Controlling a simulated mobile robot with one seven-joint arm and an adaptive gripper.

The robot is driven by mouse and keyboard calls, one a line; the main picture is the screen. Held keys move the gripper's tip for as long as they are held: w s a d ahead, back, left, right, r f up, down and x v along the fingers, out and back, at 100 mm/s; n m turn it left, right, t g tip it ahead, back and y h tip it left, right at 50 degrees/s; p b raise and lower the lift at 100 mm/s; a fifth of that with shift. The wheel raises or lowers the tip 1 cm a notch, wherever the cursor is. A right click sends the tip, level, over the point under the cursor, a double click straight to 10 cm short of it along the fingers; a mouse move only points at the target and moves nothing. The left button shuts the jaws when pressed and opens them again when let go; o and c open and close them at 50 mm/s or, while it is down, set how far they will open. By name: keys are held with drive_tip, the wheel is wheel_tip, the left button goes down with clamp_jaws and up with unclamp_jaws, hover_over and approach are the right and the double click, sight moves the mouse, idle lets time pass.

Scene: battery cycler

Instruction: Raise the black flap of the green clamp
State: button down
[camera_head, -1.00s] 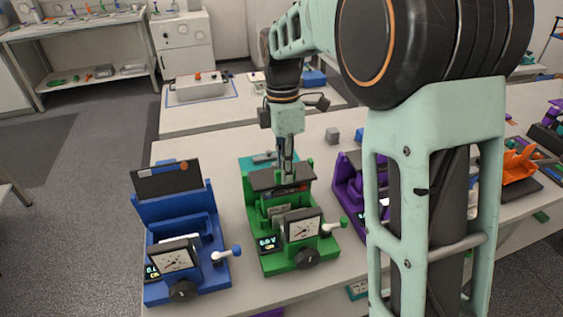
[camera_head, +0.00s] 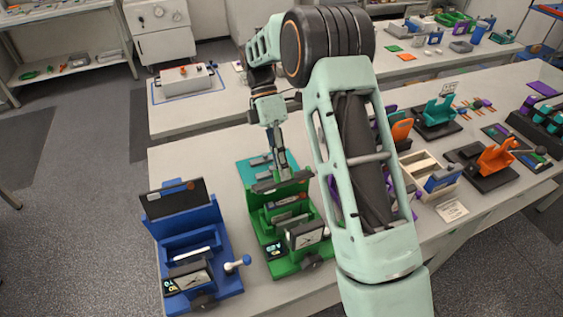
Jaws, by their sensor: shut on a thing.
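The green clamp (camera_head: 292,268) stands on the near table, with a dial gauge and a small display at its front. Its black flap (camera_head: 266,187) shows as a thin dark strip at the top rear of the clamp, seen nearly edge-on. Its exact tilt is hard to tell. My gripper (camera_head: 282,174) reaches down from behind with its fingers at the flap's rear edge, shut on the flap. The fingertips are small and partly hidden there.
A blue clamp (camera_head: 205,243) stands to the left with its black flap (camera_head: 174,198) upright. My arm hides much of a purple clamp on the right. A teal item (camera_head: 252,168) lies behind the green clamp. Farther right are an orange clamp (camera_head: 494,158) and a wooden tray (camera_head: 425,165).

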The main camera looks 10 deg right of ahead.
drive_tip(key=shift+w+a+r+g+h, duration=0.1)
drive_tip(key=shift+w+g+h, duration=0.3)
drive_tip(key=shift+g, duration=0.3)
drive_tip(key=shift+w, duration=0.1)
drive_tip(key=c, duration=2)
unclamp_jaws()
drive_tip(key=shift+o, duration=0.2)
drive_tip(key=shift+r, duration=0.1)
